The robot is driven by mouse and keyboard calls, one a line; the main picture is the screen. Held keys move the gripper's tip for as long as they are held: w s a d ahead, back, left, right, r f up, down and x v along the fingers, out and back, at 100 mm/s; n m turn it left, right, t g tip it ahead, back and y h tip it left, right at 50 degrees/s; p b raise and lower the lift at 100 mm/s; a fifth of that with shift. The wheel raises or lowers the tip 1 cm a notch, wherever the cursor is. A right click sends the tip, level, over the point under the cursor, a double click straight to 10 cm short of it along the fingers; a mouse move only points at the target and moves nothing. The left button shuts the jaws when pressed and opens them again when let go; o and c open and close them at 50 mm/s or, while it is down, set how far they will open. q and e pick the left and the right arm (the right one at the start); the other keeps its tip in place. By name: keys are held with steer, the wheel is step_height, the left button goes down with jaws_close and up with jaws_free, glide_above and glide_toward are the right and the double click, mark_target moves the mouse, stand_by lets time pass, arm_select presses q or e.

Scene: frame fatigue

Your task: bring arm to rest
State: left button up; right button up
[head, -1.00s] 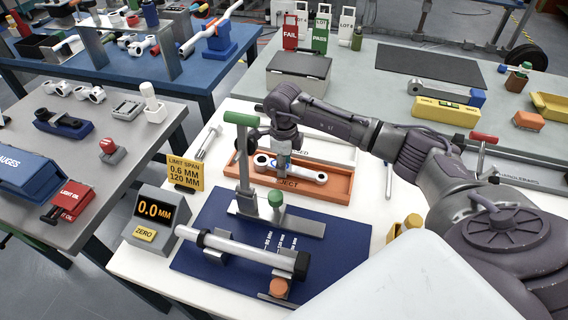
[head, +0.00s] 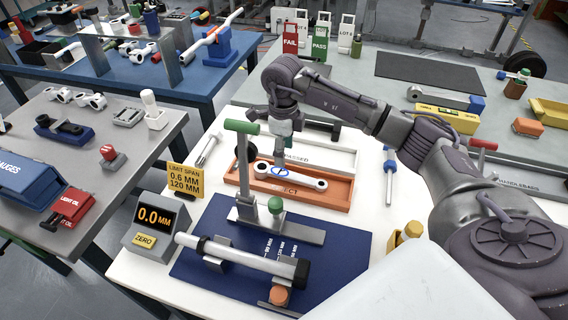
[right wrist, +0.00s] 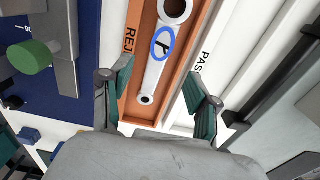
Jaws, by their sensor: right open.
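My right gripper (head: 281,152) is open and empty above the orange reject tray (head: 338,199). In the right wrist view its two fingers (right wrist: 160,85) stand apart, with the tray between and beyond them. A white connecting rod with a blue oval mark (head: 307,182) lies in the reject tray; it also shows in the right wrist view (right wrist: 157,72), apart from the fingers. My right arm reaches in from the right of the head view. My left gripper is not in view.
The white passed tray (head: 340,160) lies just behind the reject tray. The green-handled gauge stand (head: 243,170) and a rod-shaped bar (head: 240,256) on the blue mat (head: 335,255) are close in front. A display reading 0.0 MM (head: 155,225) stands at left.

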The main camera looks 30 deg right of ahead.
steer(key=shift+r, duration=1.85)
